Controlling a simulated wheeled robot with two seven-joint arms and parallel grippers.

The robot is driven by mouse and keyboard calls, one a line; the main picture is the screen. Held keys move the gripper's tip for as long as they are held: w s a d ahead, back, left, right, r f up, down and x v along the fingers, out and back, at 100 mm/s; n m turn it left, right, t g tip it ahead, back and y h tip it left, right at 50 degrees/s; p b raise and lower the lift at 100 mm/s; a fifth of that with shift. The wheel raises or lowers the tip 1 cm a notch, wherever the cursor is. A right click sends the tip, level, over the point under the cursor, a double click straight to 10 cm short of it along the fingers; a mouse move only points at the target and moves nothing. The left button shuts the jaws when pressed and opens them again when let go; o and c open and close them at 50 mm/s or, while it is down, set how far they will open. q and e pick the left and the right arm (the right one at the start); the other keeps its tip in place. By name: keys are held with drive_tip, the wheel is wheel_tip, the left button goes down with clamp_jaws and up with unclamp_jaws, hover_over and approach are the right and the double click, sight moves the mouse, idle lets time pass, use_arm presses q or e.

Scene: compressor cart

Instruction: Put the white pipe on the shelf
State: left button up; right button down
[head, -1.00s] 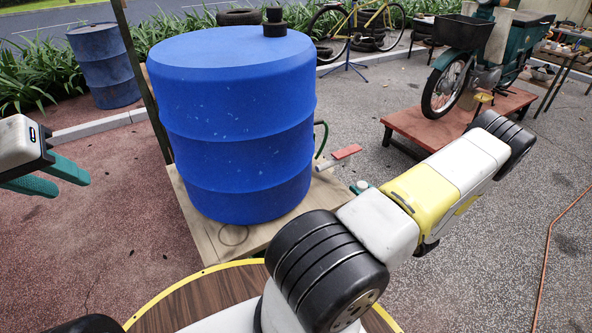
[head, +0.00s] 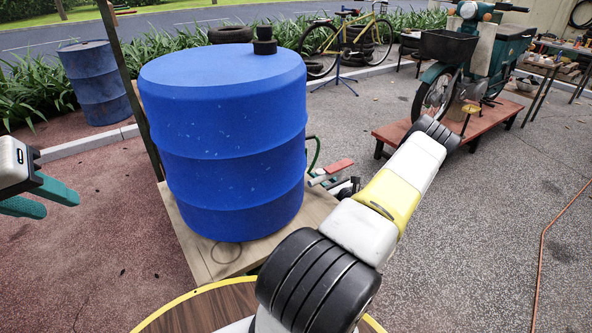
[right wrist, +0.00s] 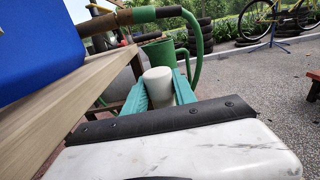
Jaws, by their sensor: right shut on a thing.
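The white pipe (right wrist: 158,88) stands between the teal fingers of my right gripper (right wrist: 163,85) in the right wrist view, and the gripper is shut on it. Its lower part is hidden by the fingers and wrist. In the head view a small pale end (head: 317,181) shows beside the right wrist, mostly hidden by my arm. A wooden board (head: 205,250) under the blue tank is the only shelf-like surface clearly seen; its edge (right wrist: 85,85) runs along the left in the wrist view. My left gripper (head: 61,205) is open and empty at far left.
The large blue tank (head: 225,150) fills most of the board. A red-handled fitting (head: 334,166) and green hose (head: 314,152) project at its right side. In the wrist view a green bucket (right wrist: 160,52) stands beyond the pipe. Open pavement lies to the right.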

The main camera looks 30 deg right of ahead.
wheel_tip(320, 180, down, 3)
drive_tip(key=shift+s+f, duration=0.1)
drive_tip(key=shift+s, duration=0.05)
drive_tip(key=shift+f, duration=0.15)
drive_tip(key=c, duration=1)
unclamp_jaws()
drive_tip(key=s, duration=0.8)
drive_tip(key=s+d, duration=0.1)
drive_tip(key=s, duration=0.3)
